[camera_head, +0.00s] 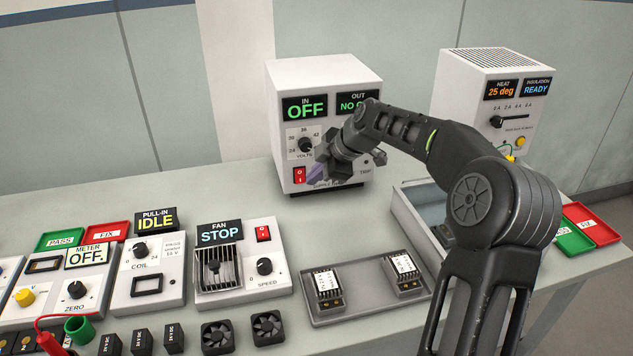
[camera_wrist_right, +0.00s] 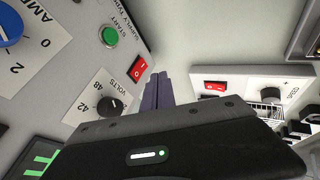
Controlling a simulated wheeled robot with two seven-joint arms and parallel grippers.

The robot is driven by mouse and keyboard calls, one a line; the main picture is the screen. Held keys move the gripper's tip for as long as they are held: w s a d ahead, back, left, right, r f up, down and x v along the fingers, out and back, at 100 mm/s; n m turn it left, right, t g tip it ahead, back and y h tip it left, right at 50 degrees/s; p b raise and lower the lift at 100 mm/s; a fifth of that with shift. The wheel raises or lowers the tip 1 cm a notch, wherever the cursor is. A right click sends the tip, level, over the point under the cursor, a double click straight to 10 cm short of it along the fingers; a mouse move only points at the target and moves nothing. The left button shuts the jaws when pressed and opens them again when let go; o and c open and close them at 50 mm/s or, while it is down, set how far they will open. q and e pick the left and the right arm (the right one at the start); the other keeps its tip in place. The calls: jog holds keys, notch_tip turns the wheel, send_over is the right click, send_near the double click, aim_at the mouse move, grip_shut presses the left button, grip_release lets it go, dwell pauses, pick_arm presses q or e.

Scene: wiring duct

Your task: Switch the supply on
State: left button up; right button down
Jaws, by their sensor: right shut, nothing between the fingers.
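The supply (camera_head: 325,80) is a white box at the back middle of the bench. Its IN display reads OFF; the OUT display is partly hidden by my right arm. Its red rocker switch (camera_head: 299,175) is at the lower left of its front, below the volts knob (camera_head: 305,145). The switch also shows in the right wrist view (camera_wrist_right: 137,70). My right gripper (camera_head: 316,182) is shut and empty, its fingertips close beside the switch; I cannot tell whether they touch. My left gripper is out of view.
The fan unit (camera_head: 240,262) with its own red switch (camera_head: 263,233) stands in front left, reading STOP. A tray with two modules (camera_head: 365,310) lies in front. A white heat and insulation box (camera_head: 490,95) stands at the back right. Bare bench lies left of the supply.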

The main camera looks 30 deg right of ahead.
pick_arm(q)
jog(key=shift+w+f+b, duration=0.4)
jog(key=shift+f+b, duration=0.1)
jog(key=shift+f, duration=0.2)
pick_arm(e)
jog(key=v, duration=0.7)
jog(key=shift+w+r, duration=0.2)
jog(key=shift+r, duration=0.3)
jog(key=shift+d, duration=0.1)
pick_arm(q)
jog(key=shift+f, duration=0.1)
